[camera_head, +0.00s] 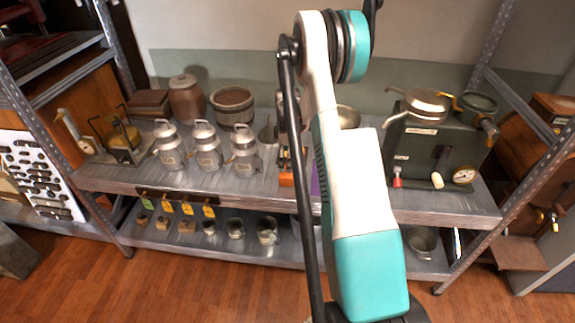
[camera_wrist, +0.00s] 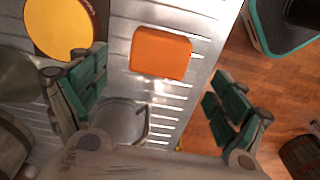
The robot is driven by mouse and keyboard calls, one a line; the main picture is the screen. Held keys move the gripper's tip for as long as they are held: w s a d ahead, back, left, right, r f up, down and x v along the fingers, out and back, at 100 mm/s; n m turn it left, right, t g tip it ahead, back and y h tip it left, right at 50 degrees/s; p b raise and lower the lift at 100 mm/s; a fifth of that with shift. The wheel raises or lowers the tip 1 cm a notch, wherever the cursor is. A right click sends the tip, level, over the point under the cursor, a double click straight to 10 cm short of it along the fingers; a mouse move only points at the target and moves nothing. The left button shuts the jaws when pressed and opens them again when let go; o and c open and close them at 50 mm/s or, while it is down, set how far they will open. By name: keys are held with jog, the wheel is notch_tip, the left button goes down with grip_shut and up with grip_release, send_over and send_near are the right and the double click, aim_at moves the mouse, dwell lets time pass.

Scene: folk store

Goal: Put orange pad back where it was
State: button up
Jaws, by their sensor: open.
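The orange pad (camera_wrist: 160,52) is a flat, rounded square lying on the ribbed grey metal shelf (camera_wrist: 196,88), near its edge, in the wrist view. My gripper (camera_wrist: 158,100) is open and empty, with its green-padded fingers spread wide. The pad shows beyond the fingertips, between the two finger lines and apart from both.
In the head view, several milk cans (camera_head: 206,147) stand left of my arm and a green box with pans (camera_head: 430,145) stands right. Wooden floor (camera_head: 190,285) lies in front.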

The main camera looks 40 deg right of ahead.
notch_tip(320, 180, up, 5)
jog(key=shift+r+p, duration=0.1)
jog(key=shift+p, duration=0.45)
